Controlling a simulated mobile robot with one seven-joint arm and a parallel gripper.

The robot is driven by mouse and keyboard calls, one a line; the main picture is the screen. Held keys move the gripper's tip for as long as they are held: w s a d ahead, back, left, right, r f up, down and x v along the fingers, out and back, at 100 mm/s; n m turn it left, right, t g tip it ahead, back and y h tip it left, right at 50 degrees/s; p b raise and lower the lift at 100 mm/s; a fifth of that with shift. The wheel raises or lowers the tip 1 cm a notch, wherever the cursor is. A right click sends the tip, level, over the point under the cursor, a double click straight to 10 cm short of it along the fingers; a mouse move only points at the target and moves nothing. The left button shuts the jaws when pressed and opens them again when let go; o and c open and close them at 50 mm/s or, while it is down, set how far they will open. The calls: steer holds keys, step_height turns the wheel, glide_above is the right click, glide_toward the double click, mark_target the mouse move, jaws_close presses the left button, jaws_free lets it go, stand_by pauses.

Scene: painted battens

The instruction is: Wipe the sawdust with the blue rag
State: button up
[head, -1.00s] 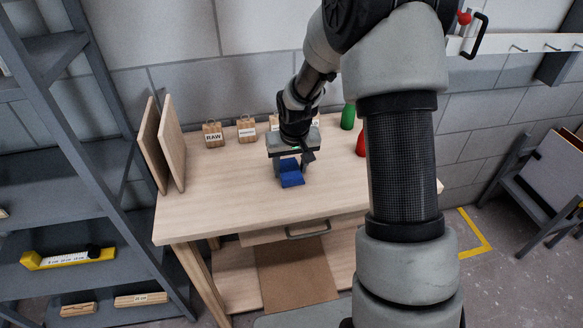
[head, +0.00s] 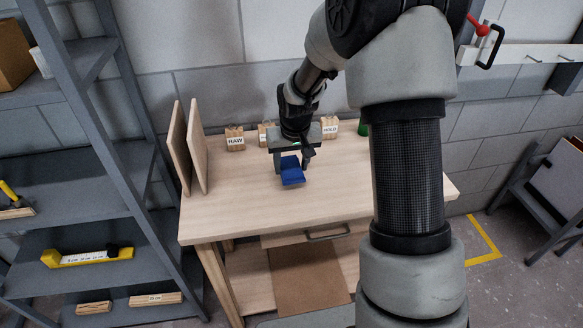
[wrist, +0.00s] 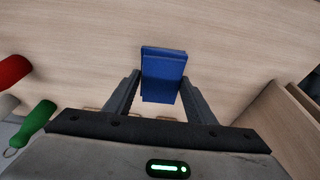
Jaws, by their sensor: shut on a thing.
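The blue rag (head: 292,175) is a folded blue piece at my gripper, over the middle of the wooden workbench (head: 230,212). My gripper (head: 291,160) points down and is shut on the rag. In the wrist view the rag (wrist: 162,75) sits between the two dark fingers of my gripper (wrist: 160,98). I cannot tell whether the rag touches the bench top. I cannot make out any sawdust in either view.
Wooden blocks with labels, one reading RAW (head: 235,142), stand along the back of the bench. Two upright boards (head: 187,147) stand at its left end. A grey shelf (head: 75,200) stands left.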

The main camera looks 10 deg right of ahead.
steer(key=shift+r+p, duration=1.15)
steer(key=shift+r, duration=1.05)
